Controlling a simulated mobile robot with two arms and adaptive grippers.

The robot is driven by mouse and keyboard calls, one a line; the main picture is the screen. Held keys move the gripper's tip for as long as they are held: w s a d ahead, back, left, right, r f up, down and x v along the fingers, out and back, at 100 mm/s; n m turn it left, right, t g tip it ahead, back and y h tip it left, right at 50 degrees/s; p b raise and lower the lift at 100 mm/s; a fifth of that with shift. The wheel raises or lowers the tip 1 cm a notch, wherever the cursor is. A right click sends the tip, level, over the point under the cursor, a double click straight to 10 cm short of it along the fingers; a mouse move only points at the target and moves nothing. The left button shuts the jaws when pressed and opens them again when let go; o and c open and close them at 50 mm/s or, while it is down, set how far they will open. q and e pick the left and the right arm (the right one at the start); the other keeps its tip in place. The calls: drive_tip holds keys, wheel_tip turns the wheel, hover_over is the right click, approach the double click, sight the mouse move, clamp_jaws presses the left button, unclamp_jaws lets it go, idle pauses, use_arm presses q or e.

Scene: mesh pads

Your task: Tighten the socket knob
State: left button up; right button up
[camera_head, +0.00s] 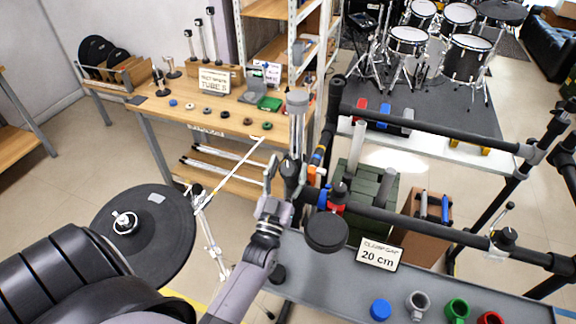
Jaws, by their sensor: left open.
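My left gripper (281,180) is open at the rack's left upright, its arm coming up from the bottom. Its fingers are beside a dark clamp or socket (291,170) at the foot of a silver tube with a grey cap (297,98). I cannot tell whether the fingers touch it. I cannot single out the socket knob with certainty; it may be partly hidden by the gripper. A black round piece (326,232) sits just right of the gripper, in front of the rack bar. My right gripper is not in view.
A black rack bar (430,226) runs right above a grey table (330,285) with coloured rings and a "20 cm" sign (379,254). A black disc pad (150,240) on a stand is at left. A wooden bench (220,118) with small parts stands behind.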

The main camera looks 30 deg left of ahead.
use_arm(q)
drive_tip(key=shift+w, duration=0.1)
drive_tip(key=shift+c, duration=0.3)
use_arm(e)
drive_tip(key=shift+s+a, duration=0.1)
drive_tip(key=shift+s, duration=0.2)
use_arm(q)
drive_tip(key=c, duration=1.1)
drive_tip(key=shift+r+m+t+h, duration=0.1)
drive_tip(key=shift+m+t+h, duration=0.3)
drive_tip(key=shift+m+h, duration=2.3)
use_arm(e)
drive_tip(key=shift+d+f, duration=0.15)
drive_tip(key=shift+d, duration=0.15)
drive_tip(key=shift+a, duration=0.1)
use_arm(q)
drive_tip(key=o, duration=1.2)
drive_tip(key=shift+c, duration=0.2)
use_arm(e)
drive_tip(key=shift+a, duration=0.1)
